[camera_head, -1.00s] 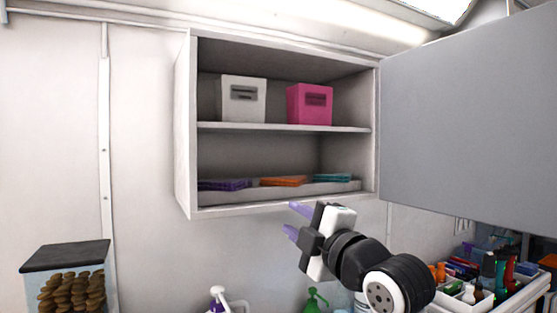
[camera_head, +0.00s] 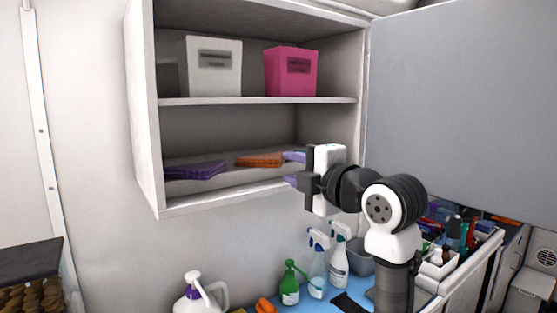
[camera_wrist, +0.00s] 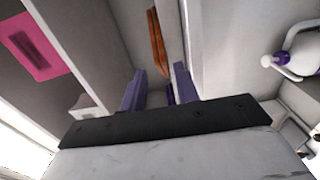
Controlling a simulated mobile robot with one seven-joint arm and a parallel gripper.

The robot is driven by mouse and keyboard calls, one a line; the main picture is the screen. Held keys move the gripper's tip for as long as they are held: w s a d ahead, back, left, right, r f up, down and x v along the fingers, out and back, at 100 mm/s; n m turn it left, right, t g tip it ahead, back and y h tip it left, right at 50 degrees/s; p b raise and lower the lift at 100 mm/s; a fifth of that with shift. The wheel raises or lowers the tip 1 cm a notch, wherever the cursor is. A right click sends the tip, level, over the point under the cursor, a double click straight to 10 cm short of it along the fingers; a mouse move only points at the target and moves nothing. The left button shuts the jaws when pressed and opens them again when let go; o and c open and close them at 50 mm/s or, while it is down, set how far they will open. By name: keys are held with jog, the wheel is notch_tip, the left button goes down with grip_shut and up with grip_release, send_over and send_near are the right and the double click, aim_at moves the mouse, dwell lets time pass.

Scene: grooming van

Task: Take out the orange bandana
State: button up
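The orange bandana (camera_head: 259,160) lies folded flat on the lower shelf of the open wall cabinet (camera_head: 146,120), between a purple bandana (camera_head: 195,171) and my gripper. It also shows in the wrist view (camera_wrist: 156,42), beyond and between the fingers. My gripper (camera_head: 292,168) is at the cabinet's lower opening, just right of the orange bandana. Its two purple fingers (camera_wrist: 158,82) are apart with nothing between them. The teal bandana is hidden behind my gripper in the head view.
A white box (camera_head: 213,82) and a pink box (camera_head: 290,85) stand on the upper shelf. The cabinet door (camera_head: 460,100) stands open at the right. Spray bottles (camera_head: 338,262) and a jug (camera_head: 200,296) stand on the counter below.

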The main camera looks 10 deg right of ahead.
aim_at(279, 164)
jog(key=shift+x, duration=2.15)
grip_shut()
jog(key=shift+r+p, duration=1.1)
jog(key=shift+r, duration=0.25)
jog(key=shift+s, duration=0.1)
jog(key=shift+f, duration=0.1)
jog(key=s+d+r, duration=0.2)
jog(key=s, duration=0.4)
jog(key=s+d+r, duration=0.3)
jog(key=s, duration=0.4)
jog(key=shift+p, duration=0.45)
